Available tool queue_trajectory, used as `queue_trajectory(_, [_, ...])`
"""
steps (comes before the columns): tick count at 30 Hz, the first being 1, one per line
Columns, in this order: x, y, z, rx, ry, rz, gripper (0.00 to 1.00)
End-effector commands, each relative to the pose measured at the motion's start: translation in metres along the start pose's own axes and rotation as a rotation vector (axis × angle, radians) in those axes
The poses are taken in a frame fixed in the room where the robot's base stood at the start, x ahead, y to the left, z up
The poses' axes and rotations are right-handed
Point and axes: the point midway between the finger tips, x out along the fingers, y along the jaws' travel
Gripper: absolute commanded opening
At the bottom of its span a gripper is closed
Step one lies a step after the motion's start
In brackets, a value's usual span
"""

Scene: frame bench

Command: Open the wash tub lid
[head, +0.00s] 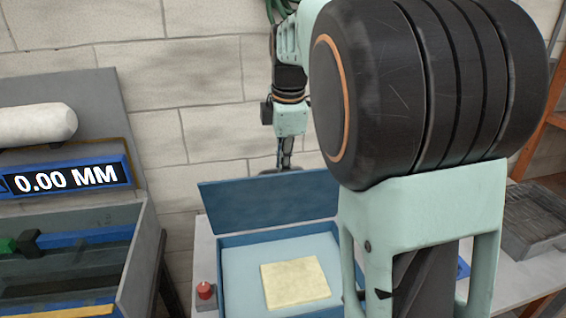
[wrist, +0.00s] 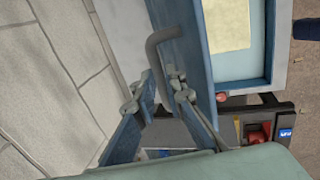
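The blue wash tub (head: 240,265) stands on the bench in the middle of the head view. Its lid (head: 265,203) is raised and stands steeply upright at the back of the tub. A pale yellow square (head: 295,282) lies inside. My gripper (head: 285,155) is behind the lid, its lower end partly hidden by it. In the wrist view the lid (wrist: 186,50) is seen nearly edge-on, with a bent grey handle (wrist: 153,50) on its outer face. My gripper's fingertips (wrist: 161,84) are close together on either side of the handle bar and appear shut on it.
An open bin (head: 140,265) with a "0.00 MM" display (head: 65,180) stands at the left. A small red knob (head: 205,290) is beside the tub. A dark grey tray (head: 532,215) lies at the right. The wall (head: 210,90) is close behind. My own arm hides the tub's right side.

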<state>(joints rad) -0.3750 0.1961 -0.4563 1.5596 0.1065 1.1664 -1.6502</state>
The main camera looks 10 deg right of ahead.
Motion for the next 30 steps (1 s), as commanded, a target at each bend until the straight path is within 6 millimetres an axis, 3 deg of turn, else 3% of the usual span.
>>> queue_trajectory(16, [-0.003,0.006,0.000,0.000,-0.001,0.001,0.00])
queue_trajectory(30, [0.004,0.082,-0.001,0.000,-0.001,0.001,0.00])
